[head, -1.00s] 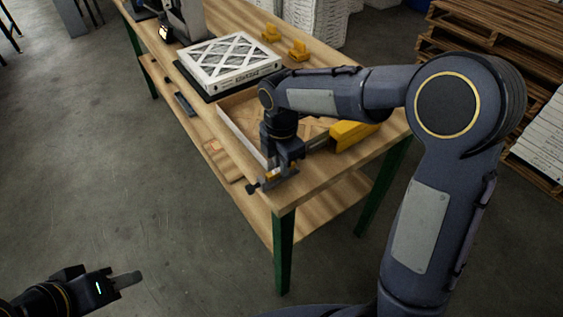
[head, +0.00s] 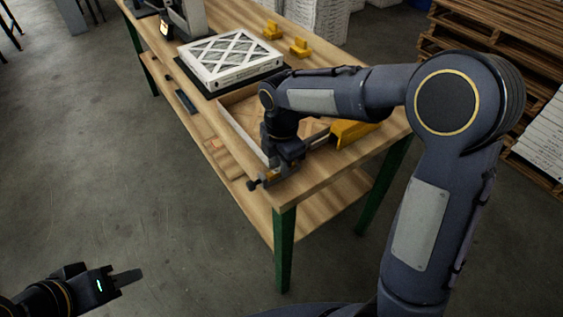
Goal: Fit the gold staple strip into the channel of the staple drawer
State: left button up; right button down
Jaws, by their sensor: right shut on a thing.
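A yellow stapler body (head: 352,132) lies near the right end of the table. A grey bar (head: 318,139), seemingly the staple drawer, runs from it toward my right gripper. A dark end piece with a knob (head: 253,185) shows on the other side of the gripper, in line with the bar. My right gripper (head: 275,168) points down over this line and is shut. A small gold bit, seemingly the staple strip (head: 271,175), shows at its fingertips. Whether it sits in the channel is hidden. My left gripper (head: 128,278) is off the table at lower left; its finger gap cannot be made out.
A white-framed filter (head: 232,60) lies on a dark mat behind the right gripper. A shallow open cardboard box (head: 240,135) is beside the gripper. Floor left of the table is clear.

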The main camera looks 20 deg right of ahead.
jog(key=c, duration=1.7)
grip_release()
jog(key=shift+d, duration=0.1)
jog(key=shift+d+r+p, duration=0.1)
jog(key=shift+r+p, duration=1)
jog(key=shift+r, duration=0.05)
jog(key=shift+r+p, duration=0.95)
jog(key=shift+r, duration=0.15)
jog(key=shift+o, duration=0.5)
jog(key=o, duration=0.5)
jog(key=shift+c, duration=0.2)
